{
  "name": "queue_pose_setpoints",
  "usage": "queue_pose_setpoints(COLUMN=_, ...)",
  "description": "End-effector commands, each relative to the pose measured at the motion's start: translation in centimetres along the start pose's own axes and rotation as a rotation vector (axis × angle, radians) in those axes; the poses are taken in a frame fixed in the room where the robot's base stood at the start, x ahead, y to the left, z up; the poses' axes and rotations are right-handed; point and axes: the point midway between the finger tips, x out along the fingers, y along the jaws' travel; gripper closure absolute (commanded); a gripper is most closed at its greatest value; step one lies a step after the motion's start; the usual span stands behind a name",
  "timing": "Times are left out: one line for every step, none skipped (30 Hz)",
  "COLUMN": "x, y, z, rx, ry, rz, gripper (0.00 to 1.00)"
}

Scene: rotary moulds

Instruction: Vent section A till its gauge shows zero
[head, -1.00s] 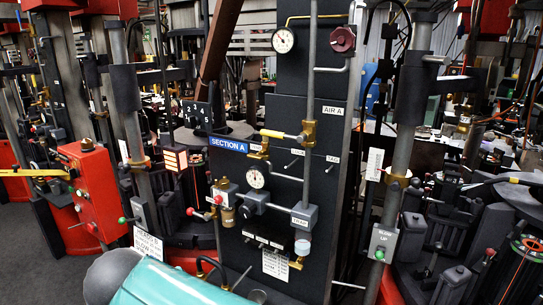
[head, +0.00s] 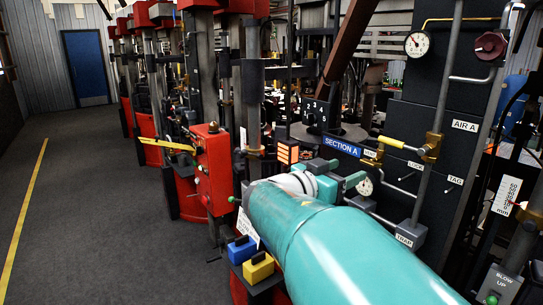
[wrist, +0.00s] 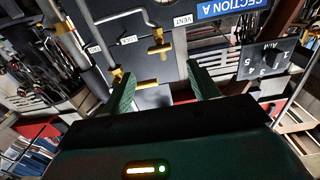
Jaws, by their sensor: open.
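The section A panel carries a blue SECTION A sign (head: 342,147), also in the wrist view (wrist: 222,8). A lower gauge (head: 365,187) is partly covered by my gripper; its needle is unreadable. An upper round gauge (head: 416,44) sits near the AIR A label. A yellow lever (head: 392,142) extends left from a brass valve (head: 432,147). In the wrist view, a brass T-shaped handle (wrist: 159,42) is beside the VENT label (wrist: 182,20). My gripper (head: 352,178) is in front of the panel; its green fingers (wrist: 160,88) are apart with nothing between them.
A dark red handwheel (head: 490,46) is at the upper right. The grey floor (head: 90,210) at left is clear. A numbered dial (wrist: 275,57) is right in the wrist view.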

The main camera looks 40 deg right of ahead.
Motion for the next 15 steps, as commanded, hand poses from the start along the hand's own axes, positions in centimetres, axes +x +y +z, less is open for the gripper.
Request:
queue_pose_setpoints(x=1.1, y=0.1, z=0.1, rx=-0.001, ry=-0.002, rz=0.004, gripper=0.40)
queue_pose_setpoints(x=1.7, y=0.1, z=0.1, rx=-0.002, ry=-0.001, rz=0.004, gripper=0.40)
queue_pose_setpoints(x=2.5, y=0.0, z=0.1, rx=-0.003, ry=-0.001, rz=0.003, gripper=0.40)
queue_pose_setpoints(x=3.0, y=0.0, z=0.1, rx=-0.003, ry=-0.001, rz=0.003, gripper=0.40)
queue_pose_setpoints(x=3.6, y=0.0, z=0.1, rx=-0.003, ry=-0.002, rz=0.002, gripper=0.40)
queue_pose_setpoints(x=4.5, y=0.1, z=0.1, rx=-0.003, ry=-0.002, rz=0.003, gripper=0.40)
queue_pose_setpoints(x=5.0, y=0.0, z=0.1, rx=-0.003, ry=-0.001, rz=0.001, gripper=0.40)
queue_pose_setpoints(x=5.6, y=0.0, z=0.1, rx=-0.002, ry=-0.001, rz=0.001, gripper=0.40)
queue_pose_setpoints(x=6.3, y=0.0, z=0.1, rx=-0.002, ry=-0.003, rz=0.001, gripper=0.40)
queue_pose_setpoints(x=6.8, y=0.0, z=0.1, rx=-0.003, ry=-0.002, rz=0.001, gripper=0.40)
queue_pose_setpoints(x=7.3, y=0.0, z=0.1, rx=-0.003, ry=-0.002, rz=0.000, gripper=0.40)
queue_pose_setpoints(x=7.9, y=-0.1, z=0.1, rx=-0.003, ry=-0.001, rz=-0.001, gripper=0.40)
queue_pose_setpoints(x=8.3, y=-0.1, z=0.1, rx=-0.003, ry=-0.002, rz=-0.001, gripper=0.40)
queue_pose_setpoints(x=8.6, y=-0.1, z=0.1, rx=-0.003, ry=-0.002, rz=-0.002, gripper=0.40)
queue_pose_setpoints(x=9.0, y=-0.1, z=0.1, rx=-0.003, ry=-0.003, rz=-0.003, gripper=0.40)
